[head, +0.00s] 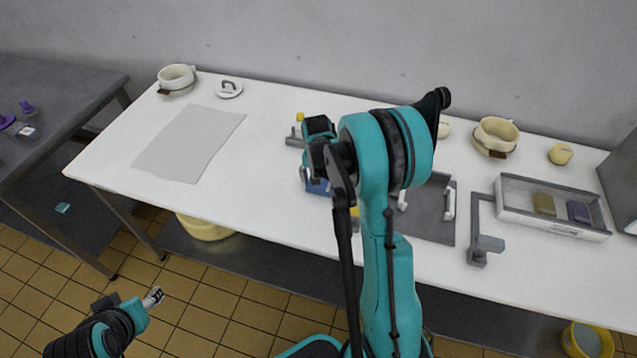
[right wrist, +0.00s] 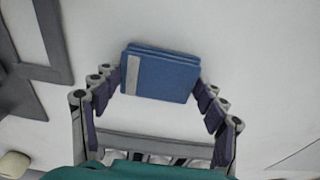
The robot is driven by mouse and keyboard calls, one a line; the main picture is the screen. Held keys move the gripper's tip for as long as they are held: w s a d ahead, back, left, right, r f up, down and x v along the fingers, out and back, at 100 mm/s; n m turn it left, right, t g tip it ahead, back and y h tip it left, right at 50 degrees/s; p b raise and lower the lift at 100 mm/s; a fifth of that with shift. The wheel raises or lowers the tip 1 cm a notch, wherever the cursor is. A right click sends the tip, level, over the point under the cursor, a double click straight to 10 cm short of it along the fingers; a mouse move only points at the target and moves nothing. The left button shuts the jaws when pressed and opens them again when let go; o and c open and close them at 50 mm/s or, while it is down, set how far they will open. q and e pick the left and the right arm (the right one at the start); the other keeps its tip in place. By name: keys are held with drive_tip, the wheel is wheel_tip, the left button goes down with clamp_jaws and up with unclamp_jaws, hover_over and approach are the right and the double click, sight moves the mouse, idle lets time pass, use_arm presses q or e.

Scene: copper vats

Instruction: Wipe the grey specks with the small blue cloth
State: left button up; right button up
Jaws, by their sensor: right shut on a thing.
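The small blue cloth (right wrist: 160,74) is a folded blue pad with a pale strip at one end. My right gripper (right wrist: 158,88) is shut on it, one finger at each side, in the right wrist view. In the head view the cloth (head: 317,187) shows only partly below my right gripper (head: 312,176), over the middle of the white table; my arm hides the rest. I cannot tell whether the cloth touches the table. My left gripper (head: 153,297) is low at the bottom left, off the table, and too small to judge. I make out no grey specks in either view.
A grey sheet (head: 190,144) lies on the left of the white table (head: 262,135). A cream pot (head: 176,79) and a white lid (head: 229,89) stand behind it. On the right are a grey tray (head: 550,207), another pot (head: 495,136) and a grey board (head: 430,211).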

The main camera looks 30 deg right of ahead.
wheel_tip(320, 180, up, 3)
drive_tip(key=shift+f, duration=0.2)
drive_tip(key=shift+w+a+r+p, duration=0.15)
drive_tip(key=shift+a+r+p, duration=0.05)
drive_tip(key=shift+r+p, duration=0.6)
drive_tip(key=shift+d+r+p, duration=0.1)
drive_tip(key=shift+r+p, duration=0.4)
drive_tip(key=shift+r, duration=0.15)
use_arm(q)
drive_tip(key=shift+w+a+r+p, duration=0.15)
drive_tip(key=shift+r+p, duration=0.15)
drive_tip(key=shift+r, duration=0.5)
drive_tip(key=shift+a+r+p, duration=0.2)
drive_tip(key=shift+r+p, duration=0.05)
drive_tip(key=shift+r, duration=0.55)
drive_tip(key=shift+w+a+r+p, duration=0.15)
drive_tip(key=shift+r+p, duration=0.15)
drive_tip(key=shift+r, duration=0.5)
use_arm(e)
drive_tip(key=shift+r, duration=1.3)
use_arm(q)
drive_tip(key=shift+s, duration=0.1)
